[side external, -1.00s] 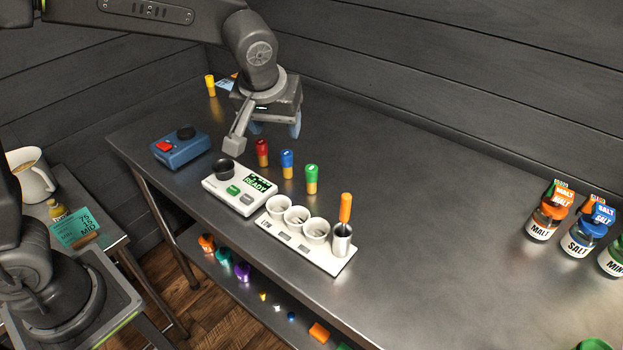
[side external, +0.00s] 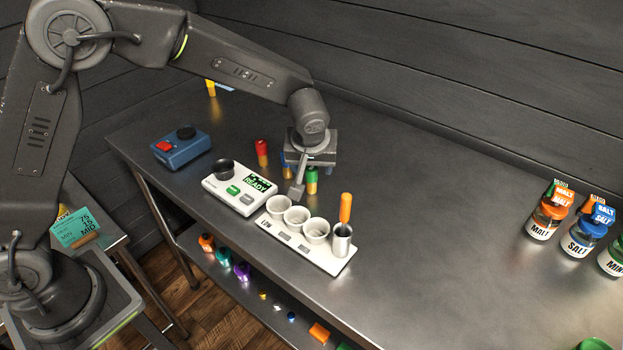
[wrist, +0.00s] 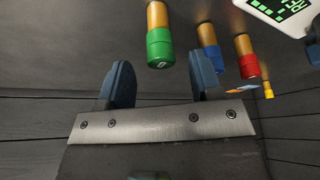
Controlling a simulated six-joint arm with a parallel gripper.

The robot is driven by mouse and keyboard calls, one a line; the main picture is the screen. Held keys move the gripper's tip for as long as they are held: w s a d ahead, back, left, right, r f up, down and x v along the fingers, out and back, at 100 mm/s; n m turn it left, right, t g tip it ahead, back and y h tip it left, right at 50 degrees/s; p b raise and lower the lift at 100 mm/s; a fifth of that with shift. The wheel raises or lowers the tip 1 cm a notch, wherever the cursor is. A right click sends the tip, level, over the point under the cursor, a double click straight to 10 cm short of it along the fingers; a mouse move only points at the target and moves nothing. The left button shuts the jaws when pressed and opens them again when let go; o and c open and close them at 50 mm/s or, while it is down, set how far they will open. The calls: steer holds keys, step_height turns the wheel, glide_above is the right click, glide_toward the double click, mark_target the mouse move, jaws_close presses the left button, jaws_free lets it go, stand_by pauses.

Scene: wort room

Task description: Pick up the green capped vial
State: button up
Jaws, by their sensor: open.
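The green capped vial (side external: 312,182) stands upright on the steel bench, with an amber body below its cap. My gripper (side external: 308,160) is over it in the side view and hides its top. In the wrist view, the green cap (wrist: 160,48) lies ahead of my open gripper (wrist: 161,78), roughly centred between the two blue fingers. Nothing is between the fingers. The blue capped vial (wrist: 209,42) and red capped vial (wrist: 246,56) stand to its right in that view. In the side view the blue one (side external: 286,172) is partly hidden by my gripper; the red one (side external: 261,150) is clear.
A white device reading READY (side external: 238,197) and a white rack (side external: 283,238) with cups and an orange-handled tool (side external: 345,207) stand in front of the vials. A blue box (side external: 180,150) is at left. Labelled jars (side external: 547,217) are far right, with clear bench between.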

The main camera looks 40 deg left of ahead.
mark_target(312, 169)
steer(key=x, duration=0.5)
steer(key=shift+s+d+f, duration=0.1)
steer(key=shift+s+f, duration=0.05)
steer(key=shift+s, duration=0.1)
steer(key=c, duration=1)
